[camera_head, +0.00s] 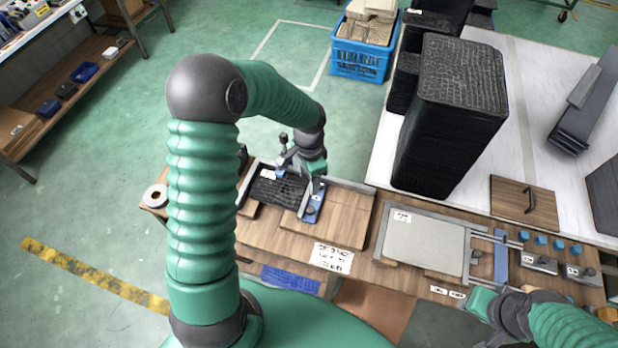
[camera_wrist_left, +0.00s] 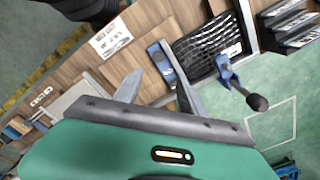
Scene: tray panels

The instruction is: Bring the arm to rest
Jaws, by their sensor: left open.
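My left arm rises from the lower left, bends over, and ends with its left gripper (camera_head: 314,180) over the wooden bench (camera_head: 300,240). In the left wrist view the left gripper's two fingers (camera_wrist_left: 162,90) are spread, with nothing between them. Below and beyond them are a black textured panel (camera_wrist_left: 208,47), a blue clamp (camera_wrist_left: 165,62), and a blue clamp with a black knob (camera_wrist_left: 228,75). The panel also shows in the head view (camera_head: 277,190), partly hidden by the left arm. My right gripper (camera_head: 486,304) is low at the right; its fingers are not clear.
A grey plate (camera_head: 425,238) lies on the bench at right of centre. Tall black panel stacks (camera_head: 455,115) stand on a white table (camera_head: 548,178) behind. A blue crate (camera_head: 362,55) stands at the back. Shelving (camera_head: 75,85) is at left, with open green floor between.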

